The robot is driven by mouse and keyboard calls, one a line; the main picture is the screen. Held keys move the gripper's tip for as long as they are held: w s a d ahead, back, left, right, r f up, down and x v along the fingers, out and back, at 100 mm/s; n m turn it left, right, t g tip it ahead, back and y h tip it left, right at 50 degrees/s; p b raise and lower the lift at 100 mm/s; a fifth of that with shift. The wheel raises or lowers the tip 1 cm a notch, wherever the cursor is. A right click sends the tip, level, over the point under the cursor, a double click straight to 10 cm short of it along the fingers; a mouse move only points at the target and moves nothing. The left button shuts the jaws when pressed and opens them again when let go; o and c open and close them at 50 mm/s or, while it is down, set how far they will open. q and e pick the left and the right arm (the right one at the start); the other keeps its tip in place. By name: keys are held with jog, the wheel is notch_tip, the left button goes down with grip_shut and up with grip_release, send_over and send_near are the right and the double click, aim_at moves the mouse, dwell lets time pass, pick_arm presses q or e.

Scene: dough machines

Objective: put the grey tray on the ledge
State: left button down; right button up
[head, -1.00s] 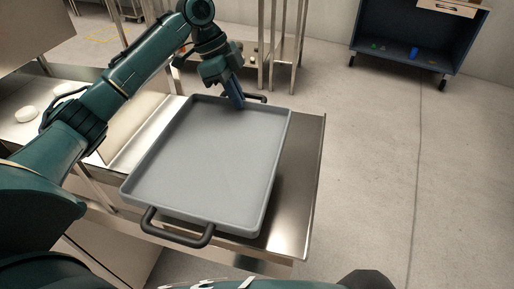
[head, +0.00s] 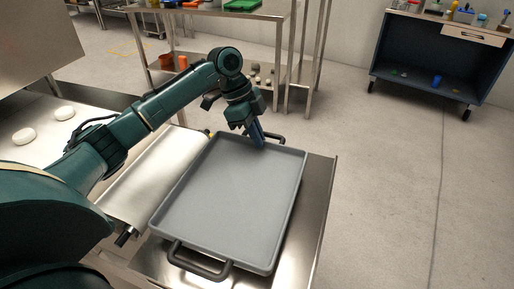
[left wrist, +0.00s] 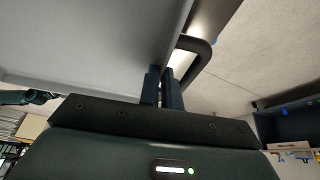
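The grey tray (head: 232,200) is a shallow rectangle with a low rim and a dark handle at its near and far ends. It lies over the steel ledge (head: 318,200), which shows along its right side and near end. I cannot tell whether it rests on the steel. My left gripper (head: 259,143) reaches down to the tray's far rim, beside the far handle. In the left wrist view, the fingers (left wrist: 162,88) are close together at the rim of the tray (left wrist: 85,40), with the handle (left wrist: 196,50) just to the right. My right gripper is not in view.
A steel surface with white dough pieces (head: 65,113) and a roller lies to the left. A steel rack (head: 215,12) stands behind, and a blue cabinet (head: 440,60) at the back right. The floor (head: 385,190) to the right is clear.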

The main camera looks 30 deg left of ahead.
pick_arm(q)
notch_tip(320, 180, down, 4)
jog(key=shift+r, duration=0.25)
jog(key=c, duration=1.6)
grip_release()
jog(key=v, duration=1.2)
jog(key=shift+d+r, duration=0.1)
